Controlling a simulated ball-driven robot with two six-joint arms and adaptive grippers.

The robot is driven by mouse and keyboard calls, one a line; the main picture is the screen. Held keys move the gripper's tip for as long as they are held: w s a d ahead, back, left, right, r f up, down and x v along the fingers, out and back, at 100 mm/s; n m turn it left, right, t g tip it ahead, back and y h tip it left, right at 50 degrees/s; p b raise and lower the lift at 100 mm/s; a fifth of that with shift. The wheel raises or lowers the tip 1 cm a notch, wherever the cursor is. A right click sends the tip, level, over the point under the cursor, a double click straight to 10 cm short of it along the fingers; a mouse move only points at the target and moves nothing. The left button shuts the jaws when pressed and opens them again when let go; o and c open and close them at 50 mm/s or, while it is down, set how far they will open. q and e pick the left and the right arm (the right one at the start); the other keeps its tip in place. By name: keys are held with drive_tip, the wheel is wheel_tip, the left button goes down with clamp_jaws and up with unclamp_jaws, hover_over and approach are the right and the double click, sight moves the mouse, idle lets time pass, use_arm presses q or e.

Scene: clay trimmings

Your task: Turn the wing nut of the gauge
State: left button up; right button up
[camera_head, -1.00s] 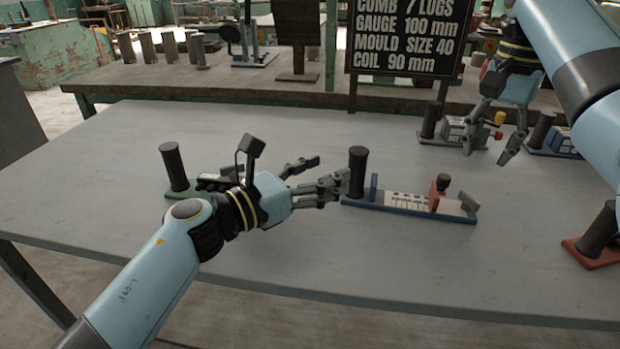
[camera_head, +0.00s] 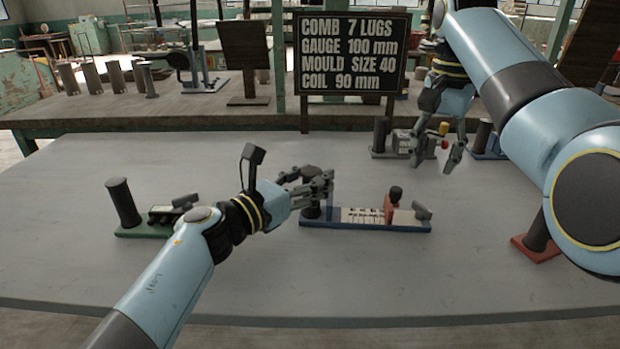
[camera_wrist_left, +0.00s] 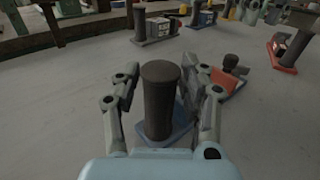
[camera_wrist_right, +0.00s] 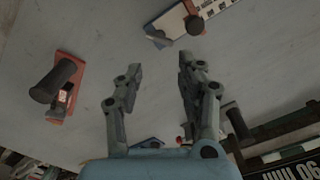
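The gauge (camera_head: 360,222) has a blue base, a white marked scale and a dark upright handle at its left end. Its red slider (camera_head: 389,208) carries a dark knob (camera_head: 396,192); I cannot tell whether this is the wing nut. My left gripper (camera_head: 318,192) is open around the handle. In the left wrist view the handle (camera_wrist_left: 160,100) stands between the spread fingers, with gaps beside it. My right gripper (camera_head: 436,158) is open and empty, behind and right of the gauge. The gauge's end (camera_wrist_right: 160,38) also shows beyond the right fingers in the right wrist view.
A green-based tool (camera_head: 140,231) stands at the left. A red-based one (camera_head: 536,242) is at the right, partly hidden by my right arm. A tool with a yellow knob (camera_head: 405,145) stands near my right gripper. A dark sign (camera_head: 352,52) stands behind. The table's front is clear.

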use_arm(q)
clamp_jaws()
use_arm(e)
drive_tip(key=shift+c, duration=0.3)
drive_tip(key=shift+c, duration=0.4)
